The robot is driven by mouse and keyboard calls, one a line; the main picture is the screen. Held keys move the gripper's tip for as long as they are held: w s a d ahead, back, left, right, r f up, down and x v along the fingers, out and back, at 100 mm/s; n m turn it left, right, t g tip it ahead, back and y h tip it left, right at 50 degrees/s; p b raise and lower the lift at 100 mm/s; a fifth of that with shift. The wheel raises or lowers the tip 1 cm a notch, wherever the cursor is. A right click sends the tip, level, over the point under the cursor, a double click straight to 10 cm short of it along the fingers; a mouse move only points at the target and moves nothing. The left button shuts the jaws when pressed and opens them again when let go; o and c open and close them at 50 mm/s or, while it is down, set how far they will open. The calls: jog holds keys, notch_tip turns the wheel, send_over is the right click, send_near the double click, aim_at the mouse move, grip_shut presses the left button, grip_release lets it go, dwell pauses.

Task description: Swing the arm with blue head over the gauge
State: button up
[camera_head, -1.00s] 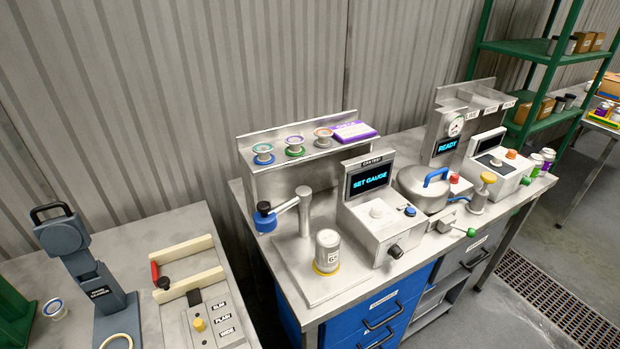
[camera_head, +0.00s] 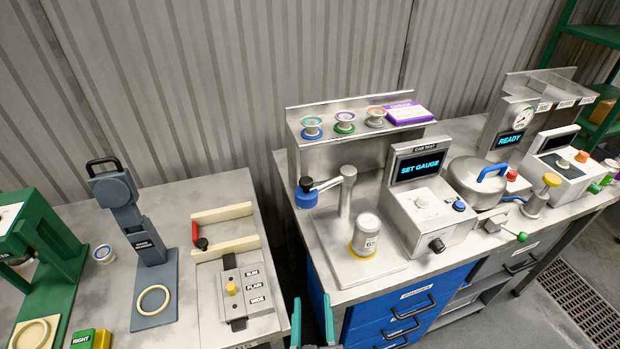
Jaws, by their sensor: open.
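The swing arm (camera_head: 327,184) reaches left from the top of an upright steel post (camera_head: 346,199) on the middle bench. Its blue head (camera_head: 306,196) with a black top hangs at the arm's left end, near the plate's left edge. The gauge (camera_head: 366,236), a grey cylinder with a label and a yellow ring at its base, stands upright on the steel plate, right of the post and toward the front. The blue head is apart from it. My gripper (camera_head: 312,322) shows at the bottom edge as two teal fingers, open and empty, in front of the bench and well below the arm.
A tester box with a "SET GAUGE" screen (camera_head: 419,168) stands right of the gauge. A shelf (camera_head: 352,110) with several small spools is behind the post. A left bench (camera_head: 215,214) holds a blue-grey press (camera_head: 138,220) and a slide fixture (camera_head: 240,290). A gap separates the benches.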

jog(key=w+a+r+m+t+h, duration=0.1)
jog(key=w+a+r+m, duration=0.1)
jog(key=w+r, duration=0.75)
jog(key=m+h, duration=0.3)
send_near(305, 186)
jog(key=x, duration=0.4)
jog(key=shift+w+r, duration=0.1)
jog(key=shift+w, duration=0.3)
jog(key=x, duration=1)
jog(key=shift+w, duration=0.4)
jog(key=shift+d, duration=0.15)
jog(key=shift+c, duration=0.4)
grip_shut()
jog(key=shift+a+y, duration=0.25)
jog(key=shift+y, duration=0.05)
